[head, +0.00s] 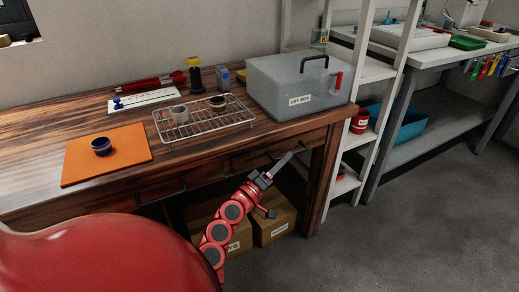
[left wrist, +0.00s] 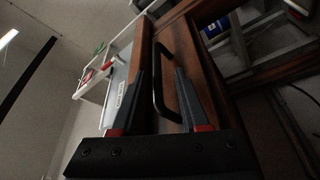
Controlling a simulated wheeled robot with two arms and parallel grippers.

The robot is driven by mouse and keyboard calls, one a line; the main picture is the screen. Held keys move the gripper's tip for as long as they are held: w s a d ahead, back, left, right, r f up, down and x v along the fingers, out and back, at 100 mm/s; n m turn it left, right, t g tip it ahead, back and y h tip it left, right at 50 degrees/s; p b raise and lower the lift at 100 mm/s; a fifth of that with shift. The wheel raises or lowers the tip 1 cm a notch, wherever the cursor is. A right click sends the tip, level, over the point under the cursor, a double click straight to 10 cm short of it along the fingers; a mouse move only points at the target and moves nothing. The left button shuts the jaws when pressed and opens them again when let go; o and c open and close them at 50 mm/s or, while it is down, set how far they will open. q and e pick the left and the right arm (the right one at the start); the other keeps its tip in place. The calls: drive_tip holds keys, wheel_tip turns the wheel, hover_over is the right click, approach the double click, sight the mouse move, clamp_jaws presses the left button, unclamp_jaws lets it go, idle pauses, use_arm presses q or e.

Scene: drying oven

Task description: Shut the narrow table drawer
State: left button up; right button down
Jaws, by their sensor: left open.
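The narrow drawer (head: 252,158) is in the right part of the wooden table's front, with a dark bar handle (head: 278,156). How far it stands out is hard to tell in the head view. My left gripper (head: 284,162) is at the drawer's handle, reaching up from below. In the left wrist view, the wooden drawer front (left wrist: 185,48) is close ahead. Its black handle (left wrist: 158,85) lies between the two spread fingers of my left gripper (left wrist: 155,90). The gripper is open; contact with the handle cannot be told. My right gripper is not in view.
A grey dry box (head: 290,88), a wire rack (head: 205,122) and an orange mat (head: 80,165) with a dark cup are on the table. Cardboard boxes (head: 274,224) stand below. A white shelf frame (head: 375,100) stands right of the table. The floor at right is clear.

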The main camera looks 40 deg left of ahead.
use_arm(q)
drive_tip(key=v, duration=1.3)
drive_tip(key=shift+s, duration=0.3)
